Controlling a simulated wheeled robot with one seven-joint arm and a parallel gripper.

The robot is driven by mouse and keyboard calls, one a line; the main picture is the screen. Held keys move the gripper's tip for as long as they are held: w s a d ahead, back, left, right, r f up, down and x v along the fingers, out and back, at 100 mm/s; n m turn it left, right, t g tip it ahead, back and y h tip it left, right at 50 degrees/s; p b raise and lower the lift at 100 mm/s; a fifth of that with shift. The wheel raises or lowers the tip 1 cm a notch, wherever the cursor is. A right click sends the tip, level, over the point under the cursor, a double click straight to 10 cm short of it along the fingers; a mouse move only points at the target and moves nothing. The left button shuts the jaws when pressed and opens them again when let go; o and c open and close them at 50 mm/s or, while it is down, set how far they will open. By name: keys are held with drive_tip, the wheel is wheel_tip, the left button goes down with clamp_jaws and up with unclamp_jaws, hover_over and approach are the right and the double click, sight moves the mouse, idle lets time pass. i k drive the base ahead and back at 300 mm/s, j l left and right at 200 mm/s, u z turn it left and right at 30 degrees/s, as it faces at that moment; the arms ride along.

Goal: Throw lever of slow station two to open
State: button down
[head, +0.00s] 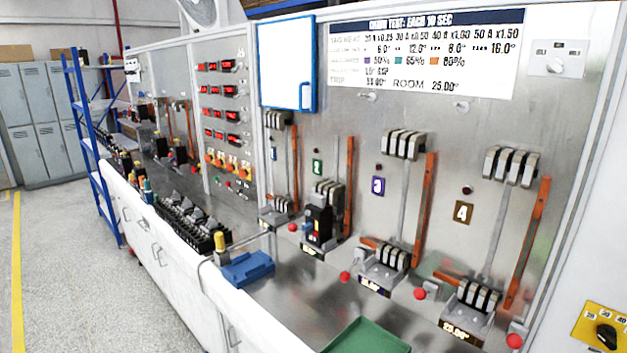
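The station marked with a green "2" plate (317,167) is in the middle of the head view. A black breaker (319,222) stands in its lower clamp, below a set of grey upper contacts (328,192). A red ball knob (345,277) shows at the lower right of this station and appears to belong to its lever; the lever's arm is mostly hidden. Whether the lever is open or closed I cannot tell. No label reading "slow" is legible. My gripper is not in view.
Stations three (377,186) and four (463,212) stand to the right, with red knobs (420,293) and (514,341) low in front. A blue tray (247,268) and a green tray (370,337) lie on the bench. Open floor (70,270) lies left.

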sight(345, 276)
drive_tip(key=i+j, duration=0.25)
drive_tip(key=j, duration=0.2)
drive_tip(key=i+j, duration=0.25)
drive_tip(key=j, duration=0.2)
drive_tip(key=i+j+u, duration=0.1)
drive_tip(key=i+j, duration=0.15)
drive_tip(key=j, duration=0.2)
